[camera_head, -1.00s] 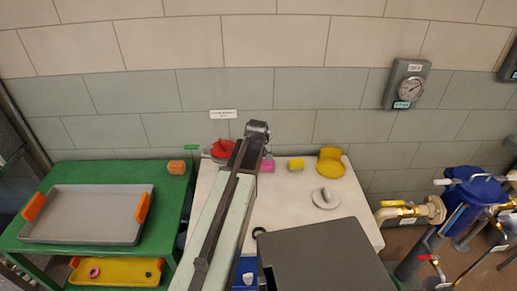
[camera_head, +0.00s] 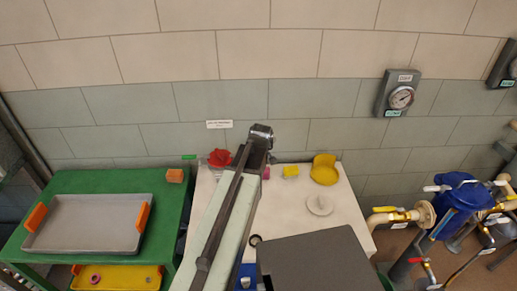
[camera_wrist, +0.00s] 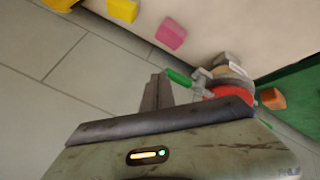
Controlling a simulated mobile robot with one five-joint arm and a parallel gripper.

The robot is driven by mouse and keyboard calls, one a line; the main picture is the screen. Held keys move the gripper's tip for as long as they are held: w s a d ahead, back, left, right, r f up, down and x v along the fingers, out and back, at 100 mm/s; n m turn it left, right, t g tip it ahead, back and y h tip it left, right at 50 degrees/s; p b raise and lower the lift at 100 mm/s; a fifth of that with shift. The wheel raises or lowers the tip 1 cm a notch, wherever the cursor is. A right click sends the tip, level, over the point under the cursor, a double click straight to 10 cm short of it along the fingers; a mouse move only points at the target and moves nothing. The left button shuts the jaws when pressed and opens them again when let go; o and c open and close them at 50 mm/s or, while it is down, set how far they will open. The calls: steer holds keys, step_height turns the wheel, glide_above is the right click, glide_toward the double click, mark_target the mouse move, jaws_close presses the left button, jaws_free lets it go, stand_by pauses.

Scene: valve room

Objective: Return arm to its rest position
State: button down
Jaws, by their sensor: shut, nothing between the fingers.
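My arm stretches forward over the white table (camera_head: 290,215) in the head view, its wrist end near the table's back edge. In the wrist view my gripper (camera_wrist: 157,92) shows as dark fingers close together, shut and empty. A valve with a red wheel (camera_head: 219,157) stands just left of the arm's end. In the wrist view the red wheel (camera_wrist: 230,92) and a green lever (camera_wrist: 178,77) lie right of the fingers. Whether the gripper touches the valve I cannot tell.
A pink block (camera_head: 266,173), yellow block (camera_head: 290,171), yellow dish (camera_head: 323,170) and pale disc (camera_head: 319,206) sit right of my arm. A green table (camera_head: 175,205) with a grey tray (camera_head: 90,222) stands left. Blue pipework (camera_head: 455,195) is far right.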

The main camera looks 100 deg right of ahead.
steer(key=shift+s+a+r+p, duration=0.3)
steer(key=shift+a+r, duration=0.2)
steer(key=shift+r, duration=0.1)
steer(key=shift+s+a+r+p, duration=0.15)
steer(key=shift+a+r+p, duration=0.1)
steer(key=shift+a+r, duration=0.3)
steer(key=shift+d, duration=0.15)
